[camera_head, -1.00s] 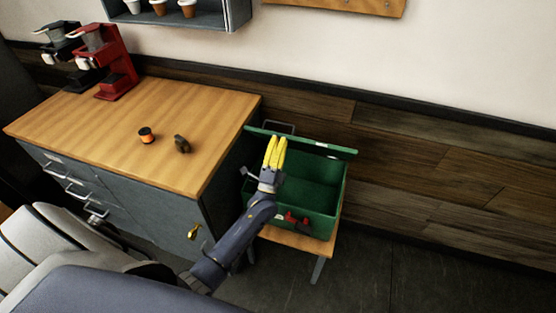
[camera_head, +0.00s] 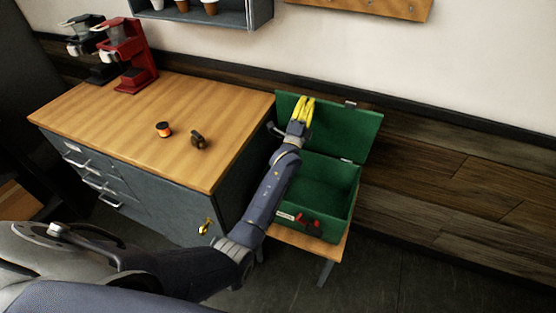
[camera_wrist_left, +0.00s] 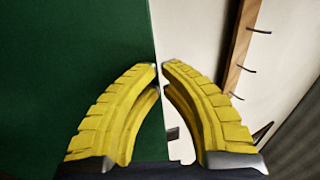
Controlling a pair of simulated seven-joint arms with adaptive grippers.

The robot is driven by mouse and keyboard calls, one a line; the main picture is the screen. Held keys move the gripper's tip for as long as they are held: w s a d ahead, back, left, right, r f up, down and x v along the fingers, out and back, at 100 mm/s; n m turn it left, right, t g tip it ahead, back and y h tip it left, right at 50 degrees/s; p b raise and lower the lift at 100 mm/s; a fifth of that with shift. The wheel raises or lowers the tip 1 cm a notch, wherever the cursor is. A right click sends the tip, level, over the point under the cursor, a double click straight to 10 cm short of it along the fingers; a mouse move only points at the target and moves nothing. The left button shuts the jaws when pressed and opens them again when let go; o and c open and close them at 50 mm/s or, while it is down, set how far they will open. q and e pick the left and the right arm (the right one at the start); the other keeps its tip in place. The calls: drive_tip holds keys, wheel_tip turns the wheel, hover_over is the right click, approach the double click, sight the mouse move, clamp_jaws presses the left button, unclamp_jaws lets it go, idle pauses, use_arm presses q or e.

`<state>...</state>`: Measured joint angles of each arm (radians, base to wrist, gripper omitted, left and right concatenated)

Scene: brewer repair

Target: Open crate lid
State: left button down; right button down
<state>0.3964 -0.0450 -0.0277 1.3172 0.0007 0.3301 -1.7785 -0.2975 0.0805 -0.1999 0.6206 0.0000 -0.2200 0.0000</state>
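The green crate (camera_head: 332,203) sits on a small wooden stand to the right of the cabinet. Its lid (camera_head: 350,133) is swung up and stands steeply at the crate's back edge, so the crate's inside shows. My left gripper (camera_head: 304,108) is at the left part of the raised lid, on its inner side. In the left wrist view the yellow fingertips (camera_wrist_left: 160,67) are close together at the edge of the green lid (camera_wrist_left: 75,65). I cannot tell whether they pinch that edge. A red latch (camera_head: 306,221) is on the crate's front. My right gripper is not in view.
The wooden-topped cabinet (camera_head: 130,125) stands left of the crate, with an orange-and-black small part (camera_head: 163,130) and a dark part (camera_head: 198,140) on it. Red (camera_head: 130,55) and black coffee machines stand at its back. The wall is behind the lid. Open floor lies right of the stand.

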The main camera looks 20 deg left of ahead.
use_arm(q)
drive_tip(key=w, duration=0.3)
drive_tip(key=shift+w+r, duration=0.1)
drive_tip(key=shift+r, duration=0.15)
drive_tip(key=shift+w+d+r, duration=0.1)
drive_tip(key=shift+w, duration=0.8)
drive_tip(key=shift+s, duration=0.1)
